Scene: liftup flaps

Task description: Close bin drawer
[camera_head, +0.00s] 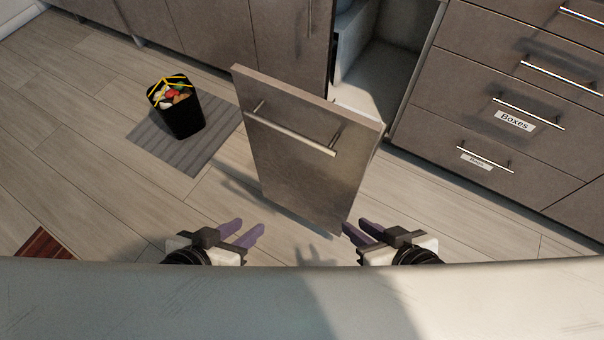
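The bin drawer (300,165) is pulled out from the cabinet row, its grey-brown front standing clear of the opening. A long metal bar handle (290,132) runs across its upper part. Behind it the open cabinet space (378,75) shows a pale inside. My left gripper (245,232) is low and left of the drawer front, its purple fingers apart and empty. My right gripper (358,232) is by the lower right corner of the front, its fingers slightly apart with nothing visible between them. I cannot tell whether it touches the front.
A black bin (180,112) with colourful contents stands on a grey mat (190,150) at the left. Closed drawers (510,75) with bar handles and labels are at the right. A pale surface (300,300) crosses the bottom.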

